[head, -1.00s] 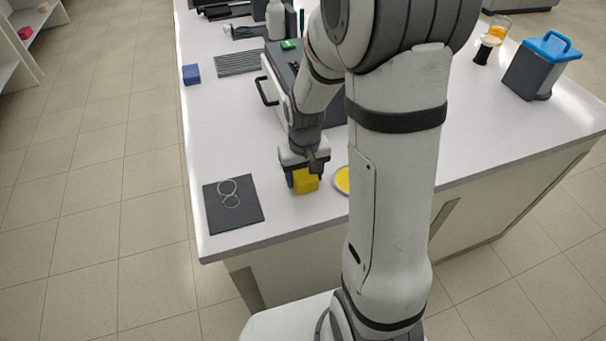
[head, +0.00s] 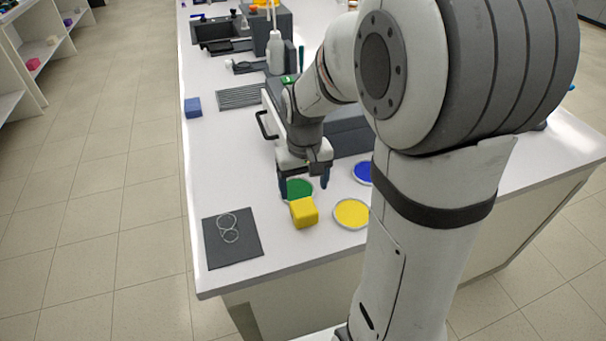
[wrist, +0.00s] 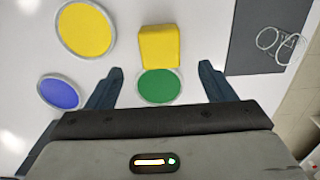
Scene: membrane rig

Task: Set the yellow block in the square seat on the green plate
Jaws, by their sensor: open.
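The yellow block (head: 304,212) stands on the white worktop at the near edge of the green plate (head: 298,188). In the wrist view the block (wrist: 159,46) meets or overlaps the rim of the green plate (wrist: 160,86); I cannot tell whether it rests on it. No square seat can be made out on the plate's visible part. My gripper (head: 303,184) is open and empty above the green plate, behind the block in the head view. In the wrist view its two fingers (wrist: 161,73) are spread either side of the plate, with the block beyond the tips.
A yellow plate (head: 352,213) lies right of the block, and a blue plate (head: 363,172) behind it, partly hidden by my arm. A dark mat (head: 232,253) with two rings lies left. A blue block (head: 193,107) stands farther back. Worktop between mat and block is clear.

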